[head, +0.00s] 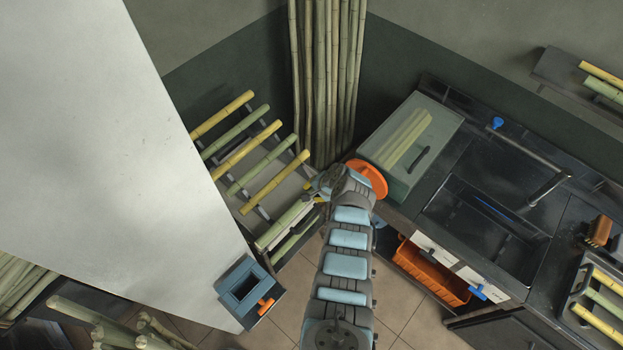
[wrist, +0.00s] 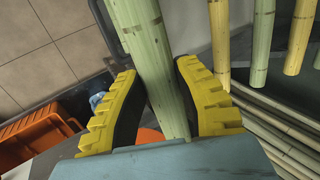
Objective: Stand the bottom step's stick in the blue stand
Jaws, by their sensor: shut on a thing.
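A pale green stick (head: 284,225) slants along the lowest visible part of the stepped rack, its upper end at my gripper (head: 314,192). In the wrist view, my gripper's yellow ribbed fingers (wrist: 160,100) are shut on this green stick (wrist: 150,60), which runs lengthwise between them. Whether the stick still touches its step cannot be told. The blue stand (head: 243,287), with a dark square opening and an orange knob, is at the lower left of the gripper, apart from the stick. The stand is not seen in the wrist view.
Several yellow and green sticks (head: 247,152) lie on the higher steps. Tall canes (head: 326,80) stand in the corner behind. An orange disc (head: 368,179) and a green box (head: 410,145) are right of the gripper. An orange crate (head: 430,275) sits under the sink. A large pale panel (head: 90,150) borders the rack.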

